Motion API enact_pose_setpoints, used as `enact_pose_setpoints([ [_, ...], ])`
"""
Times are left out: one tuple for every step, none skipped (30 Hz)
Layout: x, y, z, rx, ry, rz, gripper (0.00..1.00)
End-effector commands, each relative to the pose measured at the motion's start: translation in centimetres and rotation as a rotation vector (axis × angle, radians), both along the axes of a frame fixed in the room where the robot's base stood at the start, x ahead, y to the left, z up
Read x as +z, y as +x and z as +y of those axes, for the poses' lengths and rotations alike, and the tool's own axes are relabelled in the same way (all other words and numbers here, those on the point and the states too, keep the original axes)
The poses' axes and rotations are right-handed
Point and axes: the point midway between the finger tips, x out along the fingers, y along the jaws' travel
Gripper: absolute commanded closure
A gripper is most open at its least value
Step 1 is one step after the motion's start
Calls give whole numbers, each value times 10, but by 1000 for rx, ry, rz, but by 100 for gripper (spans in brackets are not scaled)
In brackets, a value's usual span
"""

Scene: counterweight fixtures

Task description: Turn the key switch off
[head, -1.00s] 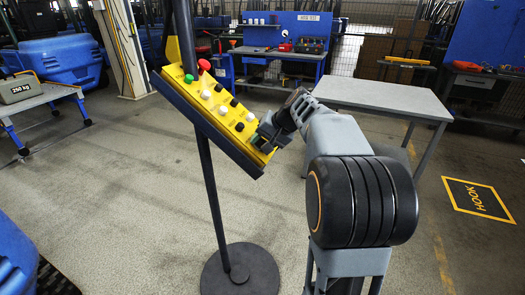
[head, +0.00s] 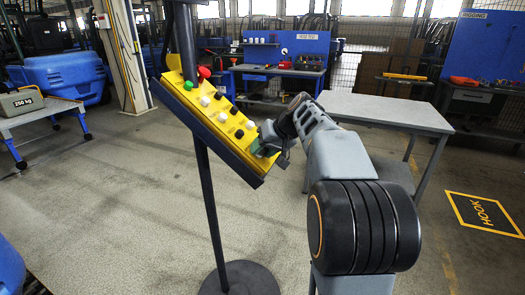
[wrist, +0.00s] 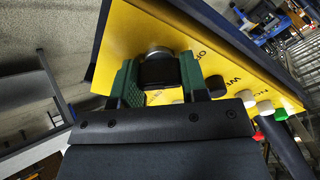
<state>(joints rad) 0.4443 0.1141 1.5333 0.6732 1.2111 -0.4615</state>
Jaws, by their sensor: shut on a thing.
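The key switch (wrist: 158,70) is a black knob with a silver collar at the end of a yellow control panel (wrist: 125,45). In the wrist view it sits between the green fingers of my gripper (wrist: 160,78), which is shut on it. The knob's pointing direction is hard to tell. In the head view my gripper (head: 266,146) is at the lower right end of the tilted yellow panel (head: 221,118) and hides the switch there.
The panel stands on a dark post (head: 207,200) with a round base (head: 241,281). Its face carries a red mushroom button (head: 204,73), a green button (head: 188,84) and several black and white buttons. A grey table (head: 385,110) stands behind my arm.

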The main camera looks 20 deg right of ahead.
Motion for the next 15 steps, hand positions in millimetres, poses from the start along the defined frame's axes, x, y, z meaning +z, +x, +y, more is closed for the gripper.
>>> enact_pose_setpoints([
  [0, 0, 0, 2, -2, -1, 83],
  [0, 0, 0, 2, -2, -1, 83],
  [0, 0, 0, 2, -2, -1, 83],
  [0, 0, 0, 2, -2, -1, 83],
  [0, 0, 0, 2, -2, -1, 83],
  [0, 0, 0, 2, -2, -1, 83],
  [0, 0, 0, 2, -2, -1, 83],
  [0, 0, 0, 2, -2, -1, 83],
  [0, 0, 0, 2, -2, -1, 58],
  [0, 0, 0, 2, -2, -1, 55],
  [0, 0, 0, 2, -2, -1, 52],
  [0, 0, 0, 2, -2, -1, 48],
  [0, 0, 0, 2, -2, -1, 45],
  [0, 0, 0, 2, -2, -1, 42],
  [0, 0, 0, 2, -1, -1, 39],
])
